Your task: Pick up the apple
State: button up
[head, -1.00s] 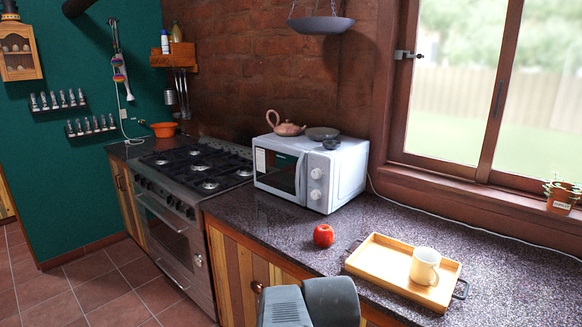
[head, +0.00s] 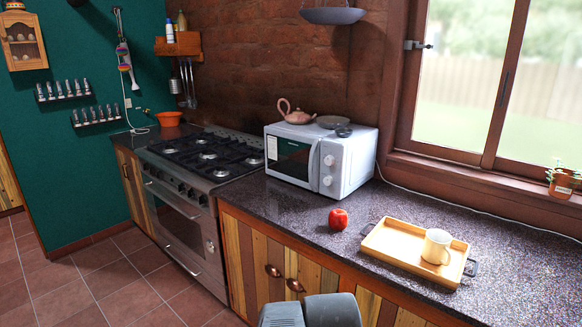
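A red apple (head: 338,218) sits on the dark speckled countertop (head: 300,215), near its front edge. It stands between the white microwave and the wooden tray, touching neither. Grey rounded parts of my arm show at the bottom centre, in front of the cabinets and below the apple. My gripper's fingers are not visible in the head view.
A wooden tray (head: 387,258) with dark handles holds a cream mug (head: 437,246) to the apple's right. A white microwave (head: 346,165) stands behind left, with a teapot (head: 294,113) on top. A gas stove (head: 195,160) is further left. Bare counter surrounds the apple.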

aim_at(337, 218)
jog(key=i+z, duration=0.15)
jog(key=i, duration=0.55)
jog(key=i+j+z, duration=0.1)
jog(key=i, duration=0.6)
